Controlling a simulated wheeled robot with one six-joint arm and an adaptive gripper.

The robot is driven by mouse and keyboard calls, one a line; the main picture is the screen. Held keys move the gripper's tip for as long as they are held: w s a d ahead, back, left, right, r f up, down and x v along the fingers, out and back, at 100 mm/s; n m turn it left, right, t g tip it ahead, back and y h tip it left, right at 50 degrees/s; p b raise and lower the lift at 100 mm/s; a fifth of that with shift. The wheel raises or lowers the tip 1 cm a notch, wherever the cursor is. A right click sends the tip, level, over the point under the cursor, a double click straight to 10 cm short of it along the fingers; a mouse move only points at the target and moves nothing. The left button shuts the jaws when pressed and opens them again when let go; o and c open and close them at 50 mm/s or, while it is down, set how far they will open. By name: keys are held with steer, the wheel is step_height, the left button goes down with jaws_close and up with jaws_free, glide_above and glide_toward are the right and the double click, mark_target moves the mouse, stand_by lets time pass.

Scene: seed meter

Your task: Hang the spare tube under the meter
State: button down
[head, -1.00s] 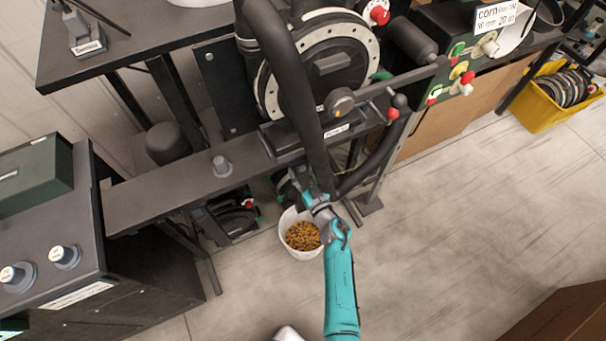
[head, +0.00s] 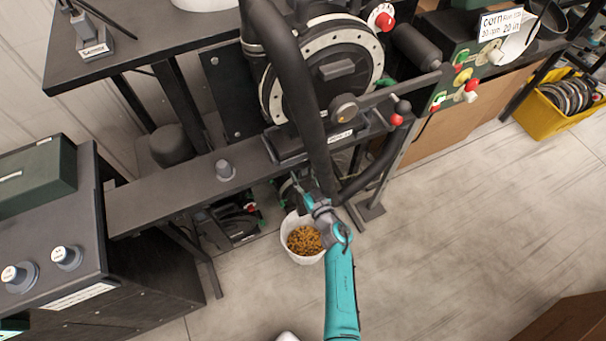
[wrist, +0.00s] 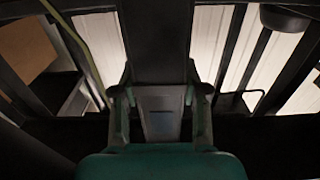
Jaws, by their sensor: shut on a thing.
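The seed meter (head: 325,70) is a round dark disc housing with a pale dotted rim, mounted on the dark frame. My gripper (head: 312,192) is low in front of the frame, below the meter and beside the lower bend of a thick black hose. In the wrist view my gripper (wrist: 160,105) is shut on a dark, straight-sided piece, seemingly the spare tube (wrist: 155,45), which extends away from the fingers. In the head view the held tube is mostly hidden by my gripper and the hose. I cannot tell whether it touches the meter's underside.
A white bucket of orange-brown grains (head: 304,240) stands on the floor below my gripper. The thick black hose (head: 300,90) passes in front of the meter. A dark beam (head: 165,195) runs left to a bench.

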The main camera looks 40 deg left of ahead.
steer(key=shift+f, duration=0.4)
stand_by(0.3)
steer(key=c, duration=0.5)
jaws_free()
steer(key=shift+f, duration=0.1)
steer(key=v, duration=1.2)
